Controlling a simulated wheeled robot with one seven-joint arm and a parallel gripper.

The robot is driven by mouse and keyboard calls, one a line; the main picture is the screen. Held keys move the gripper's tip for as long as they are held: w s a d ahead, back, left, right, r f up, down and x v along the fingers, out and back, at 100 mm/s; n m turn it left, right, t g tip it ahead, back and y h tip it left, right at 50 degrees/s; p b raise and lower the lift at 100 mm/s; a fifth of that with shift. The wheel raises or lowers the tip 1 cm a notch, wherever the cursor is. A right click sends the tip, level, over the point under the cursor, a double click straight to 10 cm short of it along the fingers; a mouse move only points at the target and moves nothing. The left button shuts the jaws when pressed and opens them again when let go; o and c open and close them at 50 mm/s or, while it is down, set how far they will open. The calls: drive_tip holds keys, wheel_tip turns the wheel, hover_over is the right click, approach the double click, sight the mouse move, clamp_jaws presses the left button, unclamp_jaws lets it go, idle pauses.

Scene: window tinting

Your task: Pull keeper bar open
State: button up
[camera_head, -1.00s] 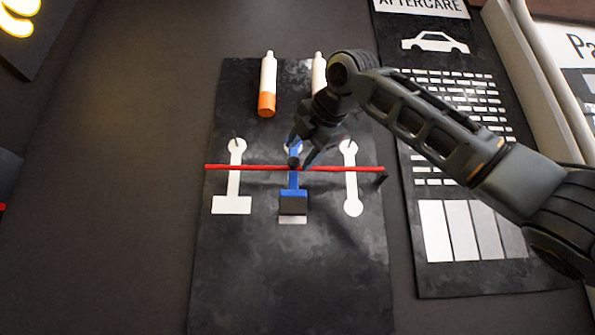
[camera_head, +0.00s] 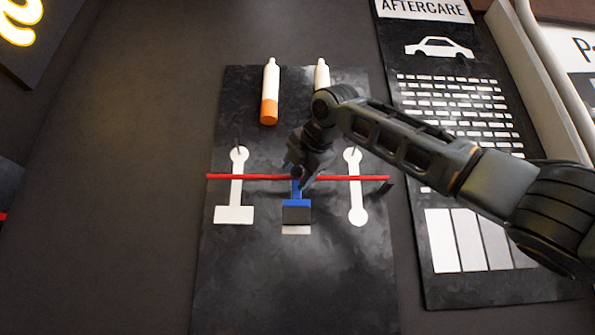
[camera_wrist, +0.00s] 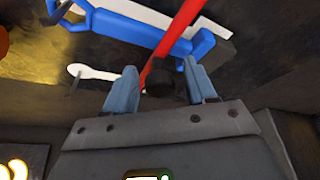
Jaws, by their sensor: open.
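The keeper bar is a thin red bar (camera_head: 245,177) running across the dark tool board (camera_head: 300,275) in front of the hanging tools. It also shows in the wrist view (camera_wrist: 178,38), slanting up from between the fingers. A dark round knob (camera_wrist: 160,88) sits on it between the fingertips. My gripper (camera_head: 301,178) is at the middle of the bar, and in the wrist view (camera_wrist: 160,85) its two blue-grey fingers stand apart on either side of the knob. I cannot tell whether they touch it. A blue-handled squeegee (camera_head: 297,210) hangs behind the bar, its upper part hidden by my gripper.
White tool shapes (camera_head: 236,190) (camera_head: 355,190) are left and right of the squeegee. An orange-and-white bottle (camera_head: 270,92) and a white bottle (camera_head: 321,75) are above. A dark bracket (camera_head: 387,188) is at the bar's right end.

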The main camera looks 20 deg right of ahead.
drive_tip(key=shift+c, duration=0.4)
clamp_jaws()
